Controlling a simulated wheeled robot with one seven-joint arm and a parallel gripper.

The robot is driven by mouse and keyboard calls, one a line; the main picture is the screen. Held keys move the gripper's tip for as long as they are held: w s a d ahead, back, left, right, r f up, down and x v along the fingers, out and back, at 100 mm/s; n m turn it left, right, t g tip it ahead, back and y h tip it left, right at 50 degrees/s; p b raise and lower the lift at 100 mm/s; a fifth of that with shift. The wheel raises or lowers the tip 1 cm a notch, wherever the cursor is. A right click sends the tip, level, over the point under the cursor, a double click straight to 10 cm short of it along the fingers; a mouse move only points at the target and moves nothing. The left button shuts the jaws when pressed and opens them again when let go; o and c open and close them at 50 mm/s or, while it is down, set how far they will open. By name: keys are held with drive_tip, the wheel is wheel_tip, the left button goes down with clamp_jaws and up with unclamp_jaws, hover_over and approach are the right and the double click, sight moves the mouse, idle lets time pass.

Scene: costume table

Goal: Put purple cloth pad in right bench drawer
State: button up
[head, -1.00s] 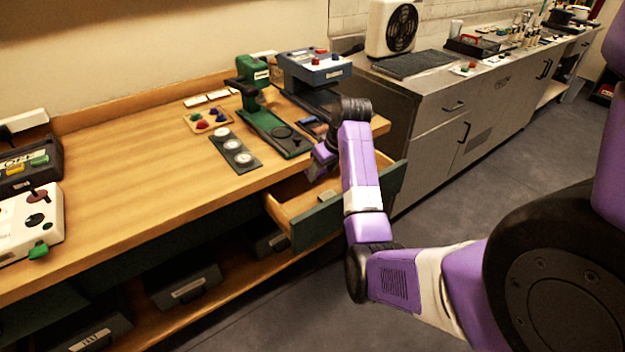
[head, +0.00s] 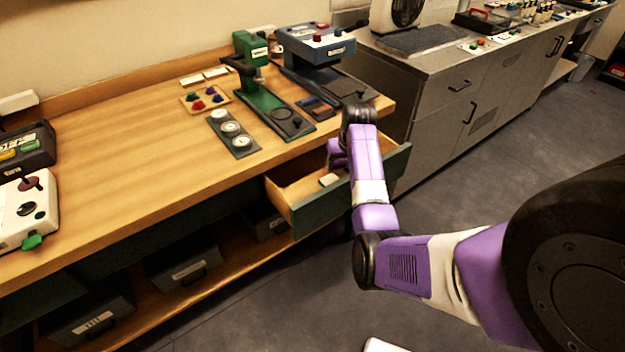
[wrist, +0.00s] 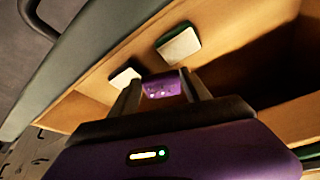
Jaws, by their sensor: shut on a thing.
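The purple cloth pad (wrist: 163,86) is between my gripper's fingertips (wrist: 160,90) in the wrist view. My gripper is shut on it. The right bench drawer (head: 325,210) is pulled open under the right end of the bench, with a dark green front and pale wooden inside. My gripper (head: 337,160) is at the drawer's opening in the head view, mostly hidden by my wrist there. In the wrist view the pad shows against the drawer's inside (wrist: 225,70); I cannot tell whether it touches the bottom.
Two white-topped, dark-edged pads lie in the drawer, one (wrist: 178,44) beyond my fingers and one (wrist: 124,78) beside the left finger. A green press (head: 268,100) and a blue machine (head: 315,45) stand on the bench above. A metal cabinet (head: 440,110) stands to the right.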

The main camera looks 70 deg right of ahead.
drive_tip(key=p, duration=0.2)
hover_over(310, 191)
drive_tip(key=shift+s+a, duration=0.4)
wheel_tip(310, 191, down, 3)
drive_tip(key=shift+a+f, duration=0.1)
drive_tip(key=shift+f, duration=0.25)
drive_tip(key=shift+a+f, duration=0.1)
drive_tip(key=shift+f, duration=0.05)
drive_tip(key=o, duration=1.2)
drive_tip(key=shift+o, duration=0.2)
